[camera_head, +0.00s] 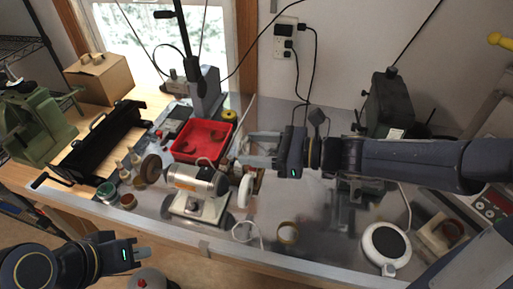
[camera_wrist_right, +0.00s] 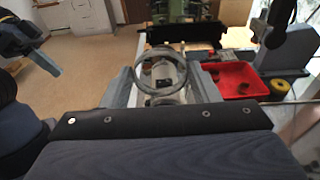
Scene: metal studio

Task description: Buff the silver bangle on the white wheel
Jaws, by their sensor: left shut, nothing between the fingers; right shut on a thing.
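The silver bangle (camera_wrist_right: 137,73) shows in the right wrist view as a grey ring between the fingertips of my right gripper (camera_wrist_right: 162,88). In the head view my right gripper (camera_head: 244,149) reaches in from the right, above the bench and above the white wheel (camera_head: 246,190). The bangle is hard to make out there. The white wheel is on the right end of the silver buffing motor (camera_head: 197,179). I cannot see the bangle touching the wheel. My left gripper (camera_head: 146,254) is shut and empty at the lower left, in front of the bench edge.
A brown wheel (camera_head: 151,168) is on the motor's left end. Behind stands a red tray (camera_head: 184,155) with brown pieces.

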